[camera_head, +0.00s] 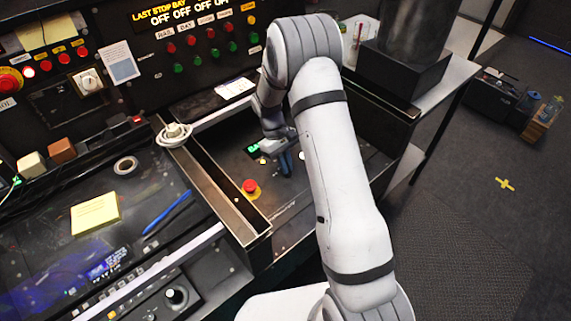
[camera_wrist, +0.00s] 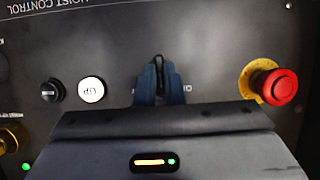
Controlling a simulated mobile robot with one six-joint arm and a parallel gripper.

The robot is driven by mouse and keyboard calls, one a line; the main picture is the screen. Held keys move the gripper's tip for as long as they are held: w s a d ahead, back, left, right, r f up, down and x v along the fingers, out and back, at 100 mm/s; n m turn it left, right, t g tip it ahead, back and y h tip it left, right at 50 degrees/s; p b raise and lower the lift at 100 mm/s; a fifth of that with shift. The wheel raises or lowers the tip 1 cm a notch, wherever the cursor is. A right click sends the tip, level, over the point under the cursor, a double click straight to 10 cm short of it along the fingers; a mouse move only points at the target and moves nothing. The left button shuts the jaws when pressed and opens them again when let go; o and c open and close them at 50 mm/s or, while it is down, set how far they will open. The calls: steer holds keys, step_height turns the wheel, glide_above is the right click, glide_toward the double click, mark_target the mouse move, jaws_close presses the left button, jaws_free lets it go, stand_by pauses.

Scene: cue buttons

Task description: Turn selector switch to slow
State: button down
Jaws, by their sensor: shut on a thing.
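My gripper (camera_wrist: 158,62) reaches down to the hoist control panel (camera_wrist: 215,35), which appears upside down in the wrist view. Its blue fingers are close together over the panel, between the white UP button (camera_wrist: 91,90) and the red mushroom button (camera_wrist: 278,87). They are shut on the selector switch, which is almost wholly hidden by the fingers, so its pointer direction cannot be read. Part of a white label shows just right of the fingers. In the head view my gripper (camera_head: 285,162) is low over the panel, right of the red mushroom button (camera_head: 250,186).
A raised metal rail (camera_head: 215,185) borders the panel. The button board (camera_head: 150,60) stands behind.

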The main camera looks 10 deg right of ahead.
steer(key=shift+w, duration=0.1)
stand_by(0.4)
steer(key=c, duration=1.5)
jaws_free()
steer(key=shift+c, duration=0.2)
steer(key=v, duration=0.8)
steer(key=s+d+r+m+t+y+p, duration=0.1)
steer(key=s+d+r+m+t, duration=0.1)
steer(key=s+r, duration=0.75)
steer(key=s+d+r+m+t+y+p, duration=0.1)
steer(key=s+d+r+m+t, duration=0.15)
steer(key=s+r, duration=0.7)
steer(key=s+r+m+t, duration=0.1)
steer(key=s+t, duration=0.1)
steer(key=s, duration=0.6)
steer(key=shift+s+m, duration=0.15)
steer(key=shift+m, duration=0.2)
